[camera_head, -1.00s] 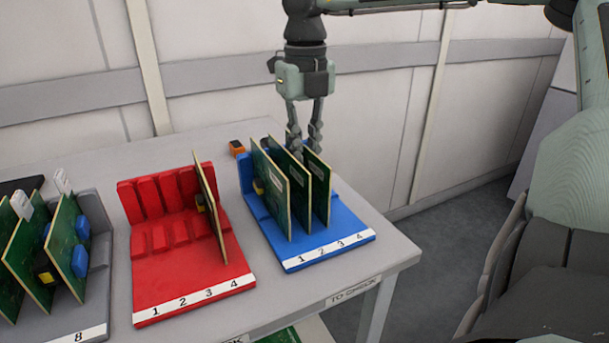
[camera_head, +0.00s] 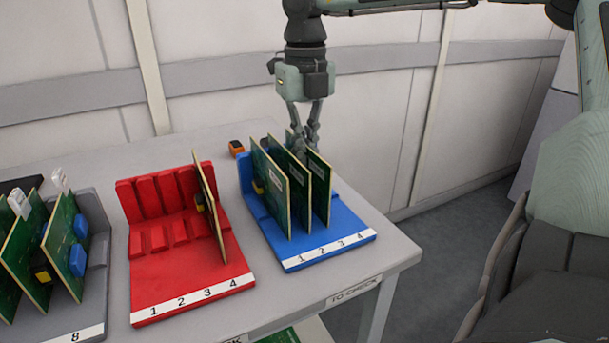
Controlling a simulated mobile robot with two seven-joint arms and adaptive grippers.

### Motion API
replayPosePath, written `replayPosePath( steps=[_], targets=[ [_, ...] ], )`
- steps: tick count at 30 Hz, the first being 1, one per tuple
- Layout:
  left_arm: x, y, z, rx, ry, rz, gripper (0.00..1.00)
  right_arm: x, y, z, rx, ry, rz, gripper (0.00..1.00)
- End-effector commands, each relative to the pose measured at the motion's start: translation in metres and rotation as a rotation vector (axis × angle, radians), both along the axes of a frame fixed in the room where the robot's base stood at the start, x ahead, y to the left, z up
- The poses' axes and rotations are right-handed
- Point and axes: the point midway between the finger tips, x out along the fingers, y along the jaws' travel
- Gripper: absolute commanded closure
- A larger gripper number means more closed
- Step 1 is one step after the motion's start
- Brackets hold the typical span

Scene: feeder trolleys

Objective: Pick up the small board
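Three green boards stand upright side by side in the blue rack (camera_head: 350,236) on the right of the table. My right gripper (camera_head: 306,148) points down at the back upper edge of the small board. Its fingers are drawn in, one on each side of that edge, and look shut on it. The fingertips are partly hidden behind the boards. The small board is still seated in the rack. My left gripper is not in view.
A red rack (camera_head: 178,275) holds one board (camera_head: 209,205) at its right side. A grey rack (camera_head: 94,220) with several boards stands at the left. A small orange object (camera_head: 236,147) lies behind the blue rack. The table's right edge is close to the blue rack.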

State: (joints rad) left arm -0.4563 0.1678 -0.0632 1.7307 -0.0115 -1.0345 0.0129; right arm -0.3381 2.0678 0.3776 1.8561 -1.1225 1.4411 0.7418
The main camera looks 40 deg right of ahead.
Motion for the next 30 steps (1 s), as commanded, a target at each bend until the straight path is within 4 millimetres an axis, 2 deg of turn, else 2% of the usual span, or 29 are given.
replayPosePath(
  steps=[20,25,30],
  targets=[
    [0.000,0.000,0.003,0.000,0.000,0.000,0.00,0.000,0.000,0.003,0.001,0.000,0.000,1.00],
    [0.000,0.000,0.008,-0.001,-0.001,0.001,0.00,0.001,0.000,0.012,-0.002,-0.003,0.000,1.00],
    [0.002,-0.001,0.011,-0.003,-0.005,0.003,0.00,0.001,0.000,0.040,-0.002,-0.005,-0.001,1.00]
  ],
)
